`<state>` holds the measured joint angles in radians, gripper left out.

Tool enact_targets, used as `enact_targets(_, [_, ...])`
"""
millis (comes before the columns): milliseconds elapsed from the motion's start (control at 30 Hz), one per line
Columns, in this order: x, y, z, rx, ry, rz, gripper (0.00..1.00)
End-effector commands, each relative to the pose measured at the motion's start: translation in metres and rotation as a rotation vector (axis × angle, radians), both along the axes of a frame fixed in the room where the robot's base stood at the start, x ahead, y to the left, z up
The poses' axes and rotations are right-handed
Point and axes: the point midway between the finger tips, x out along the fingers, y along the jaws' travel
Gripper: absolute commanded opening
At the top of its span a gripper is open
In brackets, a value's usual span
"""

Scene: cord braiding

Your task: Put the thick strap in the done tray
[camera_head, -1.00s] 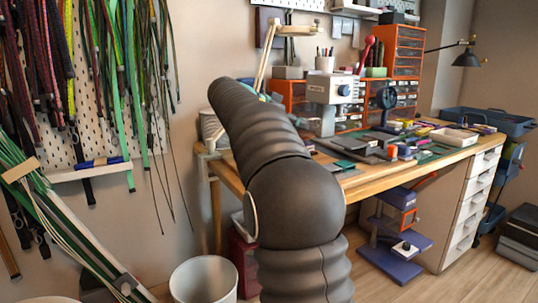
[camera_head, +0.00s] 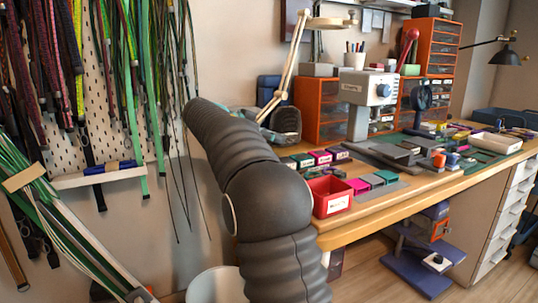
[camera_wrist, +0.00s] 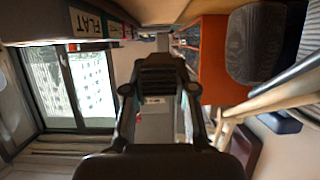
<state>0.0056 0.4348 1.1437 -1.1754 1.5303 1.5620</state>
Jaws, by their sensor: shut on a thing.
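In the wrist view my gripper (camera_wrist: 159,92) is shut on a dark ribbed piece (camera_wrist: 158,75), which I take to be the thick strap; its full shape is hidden. In the head view my dark arm reaches away over the left end of the bench, and it hides the gripper and the strap. A red open box (camera_head: 330,197) with a white label stands at the bench's near edge, right of my arm. A white tray (camera_head: 495,143) lies farther right. I cannot read a label that tells which one is the done tray.
The wooden bench (camera_head: 420,190) holds small coloured blocks, a grey press (camera_head: 367,98), orange drawers (camera_head: 320,108) and a lamp (camera_head: 285,80). Cords hang on the pegboard (camera_head: 100,130) at left. A white bin (camera_head: 215,287) stands below my arm.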

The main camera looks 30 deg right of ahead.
Motion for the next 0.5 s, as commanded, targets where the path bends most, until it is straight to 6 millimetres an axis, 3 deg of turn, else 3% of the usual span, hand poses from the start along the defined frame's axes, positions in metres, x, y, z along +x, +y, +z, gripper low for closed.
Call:
enact_targets(267, [0.01,0.015,-0.013,-0.001,0.0,0.001,0.0])
enact_targets(500, [0.009,0.014,-0.043,0.0,0.001,0.0,0.0])
